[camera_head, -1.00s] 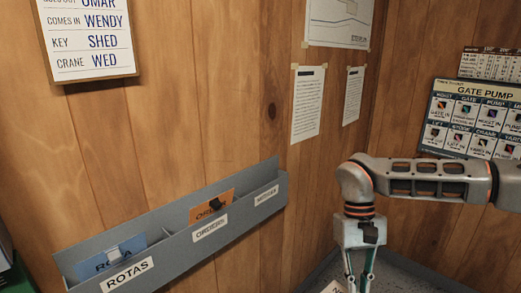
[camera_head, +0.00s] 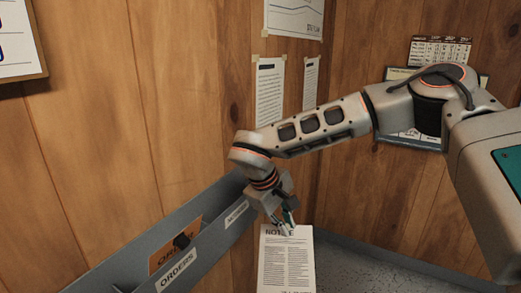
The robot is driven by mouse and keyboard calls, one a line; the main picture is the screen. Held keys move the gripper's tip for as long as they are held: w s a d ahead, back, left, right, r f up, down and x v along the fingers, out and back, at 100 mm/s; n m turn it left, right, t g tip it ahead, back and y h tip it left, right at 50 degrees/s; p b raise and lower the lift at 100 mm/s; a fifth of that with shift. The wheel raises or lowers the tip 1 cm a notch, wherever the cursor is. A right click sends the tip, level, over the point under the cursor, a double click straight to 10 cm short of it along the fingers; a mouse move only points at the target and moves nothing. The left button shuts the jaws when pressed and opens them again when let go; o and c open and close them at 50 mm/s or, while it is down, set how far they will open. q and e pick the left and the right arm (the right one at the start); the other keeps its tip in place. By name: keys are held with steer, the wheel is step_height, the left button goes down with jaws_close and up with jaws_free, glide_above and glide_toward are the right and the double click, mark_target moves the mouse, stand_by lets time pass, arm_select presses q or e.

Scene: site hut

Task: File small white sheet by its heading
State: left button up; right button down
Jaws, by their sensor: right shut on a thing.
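The small white sheet (camera_head: 286,262) hangs upright from my right gripper (camera_head: 286,222). Its heading reads as "NOTICE", with part of the word hidden by the fingers, above two columns of small print. My right gripper is shut on its top edge. The grey wall rack (camera_head: 215,240) is to the left of the sheet, and the two are apart in the picture. Its ORDERS label (camera_head: 177,272) shows in front of an orange card (camera_head: 172,252). The rack's far label (camera_head: 236,213) is too slanted to read clearly. My left gripper is not in view.
A grey surface (camera_head: 375,268) lies behind and right of the sheet. Papers (camera_head: 269,92) are taped to the wood wall above the rack. A board (camera_head: 20,45) hangs at the upper left. My right arm covers most of the poster on the right wall.

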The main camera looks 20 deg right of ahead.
steer(key=w+a+r+n+t+y+b, duration=0.1)
steer(key=a+r+n+t+y, duration=0.2)
steer(key=r+n+t+y, duration=0.55)
steer(key=w+a+r+n+t+y+b, duration=0.15)
steer(key=r+t, duration=0.35)
steer(key=r, duration=0.8)
steer(key=w+a+b, duration=0.2)
steer(key=w+a, duration=0.4)
steer(key=shift+a+f+h, duration=0.25)
steer(key=shift+f+h, duration=0.05)
